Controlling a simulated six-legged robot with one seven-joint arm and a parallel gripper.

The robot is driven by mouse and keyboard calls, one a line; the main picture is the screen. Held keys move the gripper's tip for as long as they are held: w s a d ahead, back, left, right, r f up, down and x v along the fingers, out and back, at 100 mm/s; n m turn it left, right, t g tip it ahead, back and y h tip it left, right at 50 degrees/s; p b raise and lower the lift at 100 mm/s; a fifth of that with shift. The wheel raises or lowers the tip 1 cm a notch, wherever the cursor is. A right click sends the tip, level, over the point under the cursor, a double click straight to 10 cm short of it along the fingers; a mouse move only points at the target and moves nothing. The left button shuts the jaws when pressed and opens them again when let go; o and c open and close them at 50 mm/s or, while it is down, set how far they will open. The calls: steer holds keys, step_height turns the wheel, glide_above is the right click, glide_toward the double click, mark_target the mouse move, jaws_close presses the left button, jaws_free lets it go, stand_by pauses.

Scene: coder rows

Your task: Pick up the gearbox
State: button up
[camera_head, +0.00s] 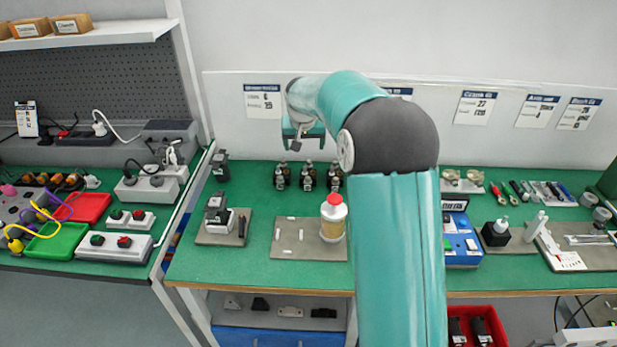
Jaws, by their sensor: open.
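My gripper (303,135) hangs at the end of my teal arm, in front of the back wall and above the far part of the green bench. It is open and appears empty. A row of small dark upright parts (308,176) stands on the bench below it in the picture. A dark grey and white block-shaped unit (216,210) sits on a grey mat (212,239) at the left; it may be the gearbox, but I cannot tell for sure. Another small dark unit (220,166) stands behind it. My arm hides the middle of the bench.
A white bottle with a red cap (333,217) stands on a mat right of the block. Bare green bench (262,195) shows between the left mat and the row.

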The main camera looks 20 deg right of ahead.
glide_toward(308, 174)
steer(key=shift+m, duration=0.4)
steer(key=x, duration=0.4)
steer(key=shift+w+d, duration=0.1)
steer(key=shift+d, duration=0.2)
steer(key=x, duration=0.5)
steer(key=shift+a+f, duration=0.1)
steer(key=shift+a, duration=0.05)
steer(key=c, duration=1.1)
